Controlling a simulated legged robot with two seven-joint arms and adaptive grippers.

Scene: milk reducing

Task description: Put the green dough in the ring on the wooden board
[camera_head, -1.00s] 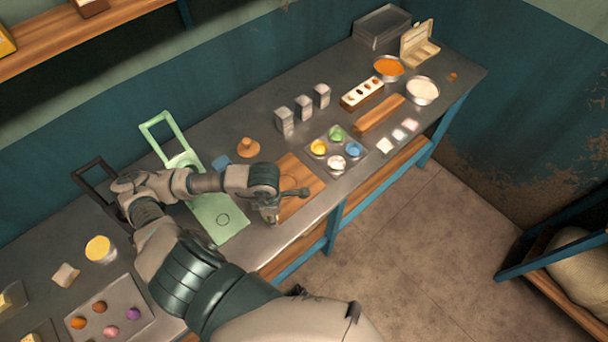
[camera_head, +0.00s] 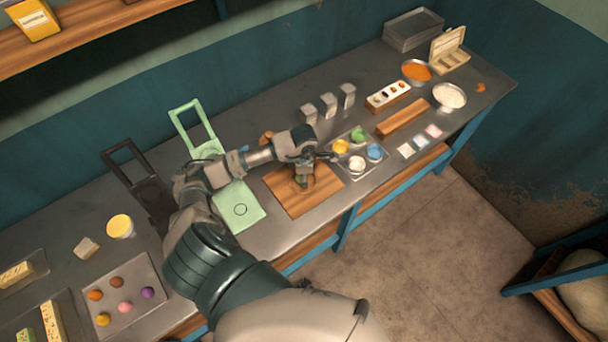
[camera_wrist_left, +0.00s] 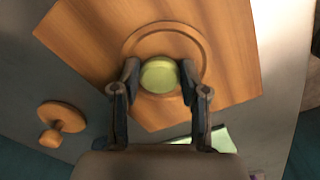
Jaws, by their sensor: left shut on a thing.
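The wooden board (camera_head: 284,199) lies on the metal table, with a round ring (camera_wrist_left: 195,42) marked on its surface. The green dough (camera_wrist_left: 160,75) is a pale green disc held between the fingertips of my left gripper (camera_head: 302,183). In the left wrist view my left gripper (camera_wrist_left: 158,84) is shut on it. The dough appears over the near part of the ring, with the far part of the ring uncovered. I cannot tell whether the dough touches the board. My right gripper is in no view.
A green press (camera_head: 243,192) with a marked circle stands left of the board, beside a dark press (camera_head: 152,194). A wooden knobbed tool (camera_wrist_left: 62,118) lies nearby. A tray of colored bowls (camera_head: 349,166) sits close to the board's right. A tray of colored balls (camera_head: 139,315) is front left.

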